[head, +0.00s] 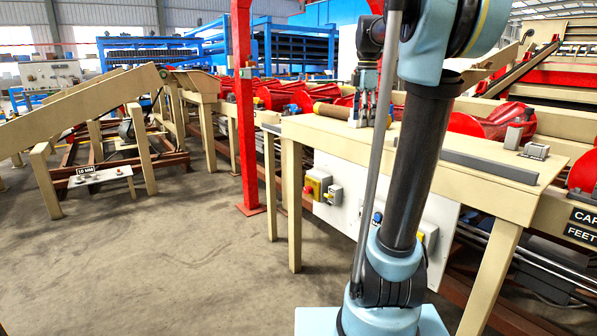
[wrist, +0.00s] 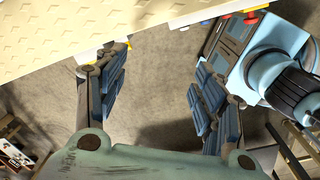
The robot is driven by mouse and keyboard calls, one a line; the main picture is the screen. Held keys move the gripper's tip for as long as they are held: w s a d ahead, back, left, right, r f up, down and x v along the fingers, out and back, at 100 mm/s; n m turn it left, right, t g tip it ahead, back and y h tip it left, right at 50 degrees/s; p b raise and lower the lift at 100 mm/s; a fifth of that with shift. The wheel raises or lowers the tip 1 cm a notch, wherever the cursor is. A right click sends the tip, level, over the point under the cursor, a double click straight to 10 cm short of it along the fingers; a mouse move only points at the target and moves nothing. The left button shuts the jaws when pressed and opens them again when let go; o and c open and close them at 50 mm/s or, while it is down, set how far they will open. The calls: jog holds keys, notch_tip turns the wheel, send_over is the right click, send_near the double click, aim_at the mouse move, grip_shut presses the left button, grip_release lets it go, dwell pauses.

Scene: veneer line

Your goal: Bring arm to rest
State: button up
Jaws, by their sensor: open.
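My arm rises in front of the beige bench (head: 320,133) in the head view, and its upper part is cut off at the top edge. My gripper (head: 370,122) hangs with its fingers down by the bench top, partly behind a grey rod of my arm. In the wrist view its two blue-padded fingers stand wide apart, with only floor visible between them, so my gripper (wrist: 160,88) is open and empty. Whether the fingertips clear the bench top is hard to tell.
A red post (head: 244,110) stands left of the bench. The floor (head: 150,260) at front left is clear.

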jog(key=s+a+f+m+t, duration=0.1)
jog(key=s+a+f+m, duration=0.2)
jog(key=s+f+m, duration=1.5)
jog(key=s+f, duration=1)
jog(key=f, duration=0.3)
jog(key=shift+s+f+m+t, duration=0.15)
jog(key=shift+m+t, duration=0.15)
jog(key=shift+m, duration=0.1)
jog(key=shift+w+f, duration=0.2)
jog(key=shift+w, duration=0.25)
